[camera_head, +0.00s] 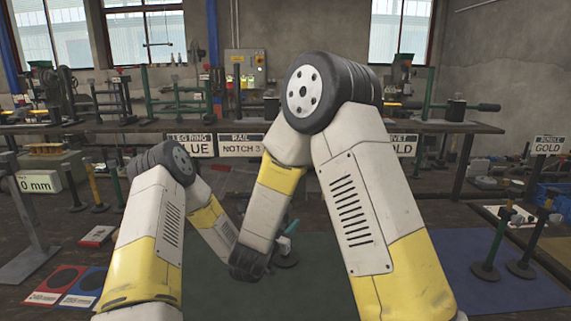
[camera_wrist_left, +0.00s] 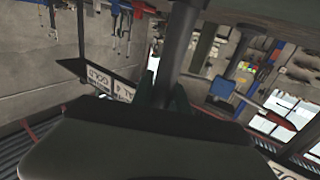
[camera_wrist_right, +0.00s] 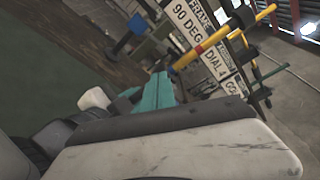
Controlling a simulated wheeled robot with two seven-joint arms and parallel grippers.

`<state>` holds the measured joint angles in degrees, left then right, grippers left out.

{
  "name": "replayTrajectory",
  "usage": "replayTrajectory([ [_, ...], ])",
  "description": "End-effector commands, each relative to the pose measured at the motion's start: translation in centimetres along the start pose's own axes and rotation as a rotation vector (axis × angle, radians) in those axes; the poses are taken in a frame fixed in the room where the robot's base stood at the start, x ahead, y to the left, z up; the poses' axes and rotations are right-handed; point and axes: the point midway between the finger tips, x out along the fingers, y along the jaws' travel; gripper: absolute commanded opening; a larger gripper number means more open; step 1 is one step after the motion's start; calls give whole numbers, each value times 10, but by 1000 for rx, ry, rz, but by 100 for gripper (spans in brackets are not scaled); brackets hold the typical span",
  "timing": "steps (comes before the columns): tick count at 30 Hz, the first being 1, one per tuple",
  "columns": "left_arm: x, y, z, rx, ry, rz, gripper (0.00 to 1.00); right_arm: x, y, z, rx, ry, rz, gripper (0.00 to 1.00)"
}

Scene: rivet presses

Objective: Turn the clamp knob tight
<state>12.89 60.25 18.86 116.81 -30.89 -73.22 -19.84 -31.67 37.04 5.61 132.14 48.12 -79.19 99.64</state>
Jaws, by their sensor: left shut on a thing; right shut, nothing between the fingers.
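My left gripper (camera_head: 288,230) shows as small teal fingers past the wrist of my right arm in the head view. In the left wrist view its dark green fingers (camera_wrist_left: 165,97) are shut on a dark grey post (camera_wrist_left: 180,50). I cannot tell whether this post belongs to the clamp knob; no knob is clearly seen. My right gripper's teal fingers (camera_wrist_right: 155,96) are shut and empty in the right wrist view. In the head view my right forearm hides that gripper and much of the work area.
A long bench (camera_head: 450,127) with presses and signs runs across the back. A green mat (camera_head: 215,285) lies below my arms. Two dark posts stand on a blue mat (camera_head: 530,288) at right. Red and blue cards (camera_head: 50,285) lie at left.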

Motion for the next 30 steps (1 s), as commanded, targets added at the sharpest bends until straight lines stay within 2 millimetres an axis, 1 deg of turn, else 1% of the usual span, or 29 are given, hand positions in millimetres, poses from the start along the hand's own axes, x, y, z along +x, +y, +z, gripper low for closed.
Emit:
replayTrajectory([
  [1, 0, 0, 0, -2, 0, 0, 0, 1, 0, -4, -2, 8, 0, 0],
  [12, -1, -1, 0, -3, 0, -2, 0, 2, -4, -6, -1, 14, -1, 0],
  [26, -1, -4, 1, -1, -1, -7, 0, 2, -6, -6, -2, 13, -4, 0],
  [30, -1, -4, 1, -1, -1, -9, 0, 1, -6, -2, -1, 12, -4, 0],
])
